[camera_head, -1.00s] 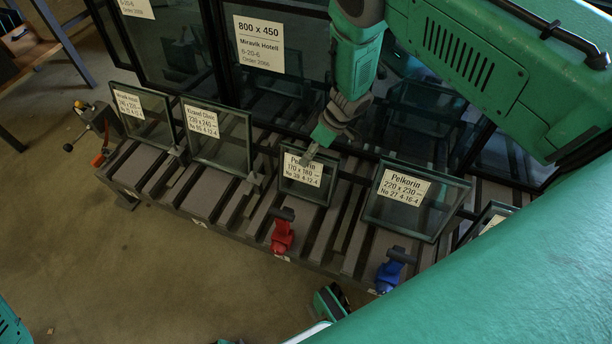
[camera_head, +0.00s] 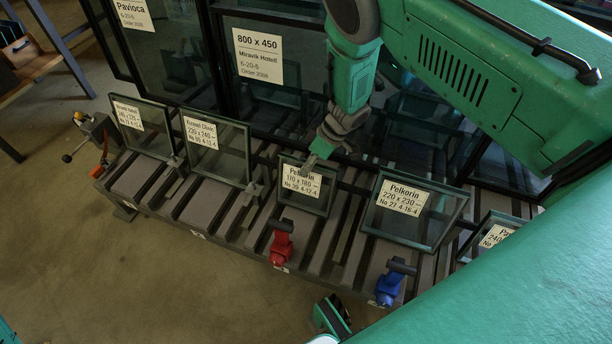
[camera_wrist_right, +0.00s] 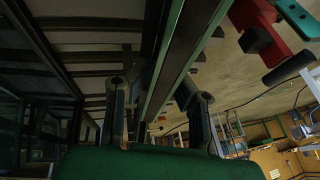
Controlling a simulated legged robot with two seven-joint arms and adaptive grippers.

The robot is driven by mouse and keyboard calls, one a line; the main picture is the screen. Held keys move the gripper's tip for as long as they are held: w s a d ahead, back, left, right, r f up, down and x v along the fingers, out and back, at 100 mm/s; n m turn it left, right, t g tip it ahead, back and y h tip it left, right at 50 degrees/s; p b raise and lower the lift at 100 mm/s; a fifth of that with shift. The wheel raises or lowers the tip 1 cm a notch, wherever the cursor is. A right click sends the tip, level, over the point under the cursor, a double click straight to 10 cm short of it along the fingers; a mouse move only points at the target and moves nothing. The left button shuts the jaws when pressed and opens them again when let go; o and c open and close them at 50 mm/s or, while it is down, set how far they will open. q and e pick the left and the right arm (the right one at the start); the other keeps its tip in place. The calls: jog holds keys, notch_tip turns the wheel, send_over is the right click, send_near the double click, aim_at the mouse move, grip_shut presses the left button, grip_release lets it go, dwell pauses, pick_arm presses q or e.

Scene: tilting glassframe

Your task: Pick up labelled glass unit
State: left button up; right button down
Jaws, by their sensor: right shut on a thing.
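The small glass unit (camera_head: 318,201) stands tilted in the rack, with a white label reading Pelkorin, 170 x 180. My right gripper (camera_head: 308,165) is at its top edge, shut on it, with a fingertip over the pane just beside the label. In the right wrist view the unit shows edge-on (camera_wrist_right: 172,62) as a long strip between the two fingers of the gripper (camera_wrist_right: 152,108). The lower edge is at the rack slats in the head view; I cannot tell whether it touches them.
A red clamp (camera_head: 281,245) and a blue clamp (camera_head: 390,285) stand on the rack's front edge. Large framed panes (camera_head: 270,110) stand behind.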

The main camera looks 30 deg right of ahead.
notch_tip(320, 180, up, 10)
jog(key=p, duration=0.4)
jog(key=shift+w+d, duration=0.1)
jog(key=shift+w, duration=0.05)
jog(key=shift+r+p, duration=0.3)
jog(key=shift+p, duration=0.05)
